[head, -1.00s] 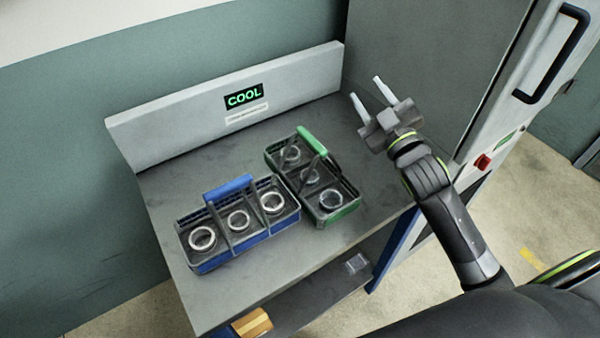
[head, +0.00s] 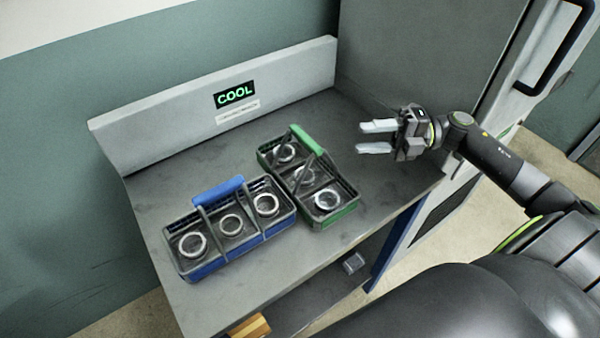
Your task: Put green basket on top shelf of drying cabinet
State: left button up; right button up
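The green basket (head: 341,215) stands upright on the grey table, with a green handle across its top and three metal rings inside. My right gripper (head: 358,139) is open and empty. It is to the right of the green basket, apart from it, with its fingers pointing left. The drying cabinet (head: 425,60) appears to be the tall grey unit at the right, with a white front edge and a dark handle. Its shelves do not show. My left gripper is not in view.
A blue basket (head: 215,262) with three rings stands close to the left of the green one. A backboard with a COOL display (head: 234,95) runs along the table's rear. The table (head: 150,195) has free room at left and behind the baskets. A lower shelf holds small items.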

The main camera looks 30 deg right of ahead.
aim_at(310, 139)
jog(key=p+x, duration=0.2)
jog(key=x, duration=0.4)
jog(key=shift+w+a+r, duration=0.1)
jog(key=shift+a, duration=0.25)
jog(key=p+x, duration=0.1)
jog(key=x, duration=0.1)
jog(key=p+x, duration=0.1)
jog(key=x, duration=0.1)
jog(key=shift+w+a+r, duration=0.1)
jog(key=shift+w, duration=0.3)
jog(key=shift+w+a, duration=0.1)
jog(key=shift+a, duration=0.25)
grip_shut()
